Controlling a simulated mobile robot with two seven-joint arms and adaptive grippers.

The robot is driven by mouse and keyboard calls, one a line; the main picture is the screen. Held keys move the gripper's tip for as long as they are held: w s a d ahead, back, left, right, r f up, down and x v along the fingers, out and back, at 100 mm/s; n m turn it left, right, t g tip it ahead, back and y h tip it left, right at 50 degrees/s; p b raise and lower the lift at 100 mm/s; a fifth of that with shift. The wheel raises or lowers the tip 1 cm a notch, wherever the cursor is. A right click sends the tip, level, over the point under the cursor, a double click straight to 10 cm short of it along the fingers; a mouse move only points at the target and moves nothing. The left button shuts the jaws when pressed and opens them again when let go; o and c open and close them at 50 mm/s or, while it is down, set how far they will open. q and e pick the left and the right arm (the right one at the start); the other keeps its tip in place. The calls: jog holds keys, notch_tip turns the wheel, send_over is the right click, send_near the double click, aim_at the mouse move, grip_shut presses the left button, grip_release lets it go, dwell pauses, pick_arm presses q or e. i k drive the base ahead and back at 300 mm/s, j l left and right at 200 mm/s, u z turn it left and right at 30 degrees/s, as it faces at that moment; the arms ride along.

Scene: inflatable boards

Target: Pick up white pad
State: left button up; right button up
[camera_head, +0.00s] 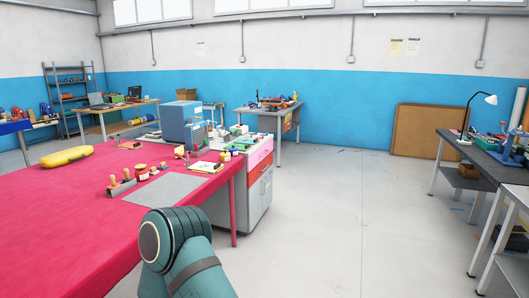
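A red-topped table (60,215) fills the left of the head view. A flat light-grey sheet (165,190) lies near its right edge. A smaller whitish pad or sheet (207,167) lies behind it near the table's far right corner, with small marks or items on it. I cannot tell which of these is the white pad. A teal link of my own arm rises at the bottom centre, in front of the table's right edge. Neither gripper shows.
Wooden-handled tools (122,185) and small jars (142,172) stand beside the grey sheet. A yellow inflatable (67,156) lies farther left. A drawer cabinet (257,185) stands behind the table. Open floor (340,215) lies to the right, before a workbench (480,160) with a lamp.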

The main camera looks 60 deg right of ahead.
aim_at(153, 171)
jog(key=z, duration=1.7)
